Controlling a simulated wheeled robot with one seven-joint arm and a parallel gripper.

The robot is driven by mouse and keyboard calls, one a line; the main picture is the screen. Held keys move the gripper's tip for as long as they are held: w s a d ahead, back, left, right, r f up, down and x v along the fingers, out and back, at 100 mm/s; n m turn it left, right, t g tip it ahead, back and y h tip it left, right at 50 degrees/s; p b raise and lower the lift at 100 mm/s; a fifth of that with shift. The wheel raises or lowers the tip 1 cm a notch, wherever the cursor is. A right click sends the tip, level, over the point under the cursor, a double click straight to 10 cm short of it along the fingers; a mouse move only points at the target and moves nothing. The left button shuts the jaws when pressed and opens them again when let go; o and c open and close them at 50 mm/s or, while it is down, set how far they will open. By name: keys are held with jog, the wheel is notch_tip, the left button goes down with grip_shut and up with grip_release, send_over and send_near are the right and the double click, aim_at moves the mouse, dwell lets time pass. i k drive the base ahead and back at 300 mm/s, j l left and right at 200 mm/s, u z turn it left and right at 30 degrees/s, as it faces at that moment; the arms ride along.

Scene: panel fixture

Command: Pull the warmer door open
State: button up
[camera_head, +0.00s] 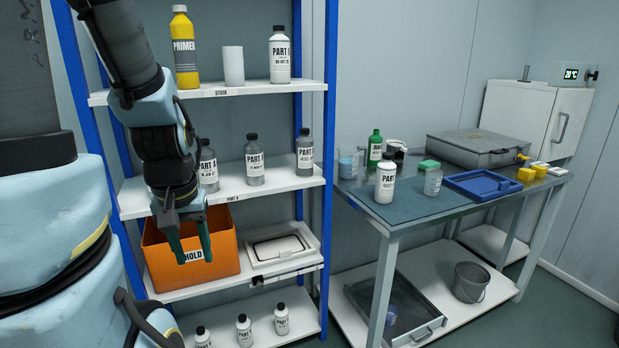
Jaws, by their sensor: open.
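The warmer (515,110) is a white cabinet at the back right, behind the worktable. Its door (575,105) faces right and looks shut, with a grey vertical bar handle (562,128).
The worktable (408,212) holds bottles, a grey metal box (478,149), a blue tray (482,186) and yellow blocks. The blue-post rack (232,190) carries bottles and an orange bin (215,252). Open floor (570,300) lies at the right.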

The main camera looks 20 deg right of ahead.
aim_at(570, 111)
jog(key=k+l, duration=0.1)
jog(key=l, duration=1.4)
jog(key=k+l, duration=0.15)
jog(key=l, duration=0.6)
jog(key=k+l, duration=0.1)
jog(key=l, duration=0.65)
jog(key=i+l, duration=0.1)
jog(key=l, duration=0.55)
jog(key=i+l, duration=0.1)
jog(key=l, duration=0.6)
jog(key=i+l, duration=0.1)
jog(key=l, duration=0.55)
jog(key=i+l, duration=0.1)
jog(key=l, duration=0.55)
jog(key=i+l+u, duration=0.1)
jog(key=i+l, duration=0.4)
jog(key=l, duration=0.15)
